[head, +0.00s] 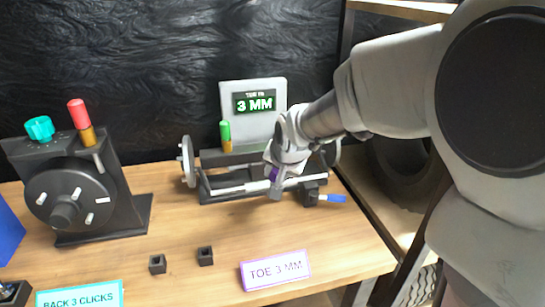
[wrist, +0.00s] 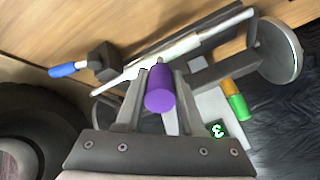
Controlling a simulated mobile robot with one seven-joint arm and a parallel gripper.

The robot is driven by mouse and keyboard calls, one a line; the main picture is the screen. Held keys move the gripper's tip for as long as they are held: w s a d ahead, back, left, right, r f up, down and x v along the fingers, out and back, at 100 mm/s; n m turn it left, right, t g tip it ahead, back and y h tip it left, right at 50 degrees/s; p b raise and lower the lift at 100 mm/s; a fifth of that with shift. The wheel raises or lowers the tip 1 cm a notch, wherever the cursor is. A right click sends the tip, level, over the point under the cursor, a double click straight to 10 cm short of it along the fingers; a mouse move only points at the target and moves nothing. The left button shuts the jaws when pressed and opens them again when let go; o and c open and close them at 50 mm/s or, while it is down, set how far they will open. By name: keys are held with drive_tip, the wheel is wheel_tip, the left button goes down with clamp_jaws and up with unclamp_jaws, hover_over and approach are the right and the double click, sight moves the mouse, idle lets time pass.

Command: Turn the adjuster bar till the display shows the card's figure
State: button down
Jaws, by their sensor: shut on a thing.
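The display (head: 255,101) stands upright behind the toe rig and reads 3 MM in green. The white card with a purple border (head: 275,269) at the table's front reads TOE 3 MM. The adjuster bar's purple grip (wrist: 160,92) sits between my fingers in the wrist view; a sliver of purple (head: 273,173) shows in the head view. My gripper (head: 276,184) is shut on it, in front of the display. A pale rod (wrist: 182,48) runs across beyond the fingertips. My fingers hide part of the bar.
A blue-handled part (head: 330,198) lies at the rig's right end. A green-topped peg (head: 225,135) stands behind the rig. A dark dial stand (head: 68,195) with red and teal knobs is at left. Two small black blocks (head: 205,256) sit in front. A tyre (head: 405,165) is on the right.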

drive_tip(key=c, duration=0.5)
unclamp_jaws()
drive_tip(key=shift+r, duration=0.1)
drive_tip(key=p+v, duration=0.5)
drive_tip(key=v, duration=1.2)
drive_tip(key=shift+s+d, duration=0.1)
drive_tip(key=shift+s, duration=0.1)
